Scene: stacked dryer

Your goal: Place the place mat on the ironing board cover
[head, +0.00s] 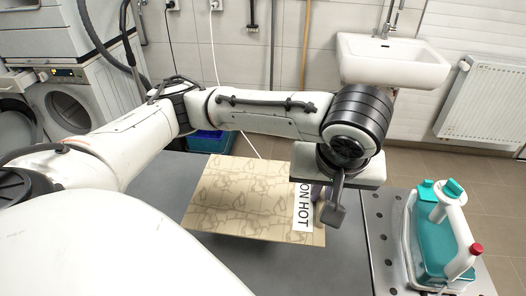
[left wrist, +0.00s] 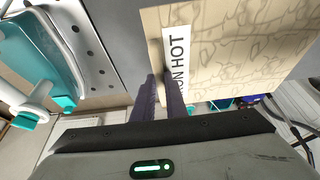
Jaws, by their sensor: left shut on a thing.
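The place mat (head: 238,196) is a flat beige sheet with a brown line pattern and a white strip reading "ON HOT" along its right edge. My left gripper (head: 322,208) is shut on that edge, near the strip. The left wrist view shows the mat (left wrist: 245,50) beyond the two dark fingers (left wrist: 161,90), which meet its edge. The mat is over a smooth dark grey surface (head: 340,262), which seems to be the ironing board cover; whether they touch is unclear. My arm hides part of the back. My right gripper is out of view.
A perforated metal plate (head: 383,240) adjoins the grey surface on the right. A teal and white steam cleaner or iron-like appliance (head: 440,235) stands on it. A blue crate (head: 207,141) is behind the surface. Washing machines, a sink (head: 392,62) and a radiator (head: 487,97) line the back.

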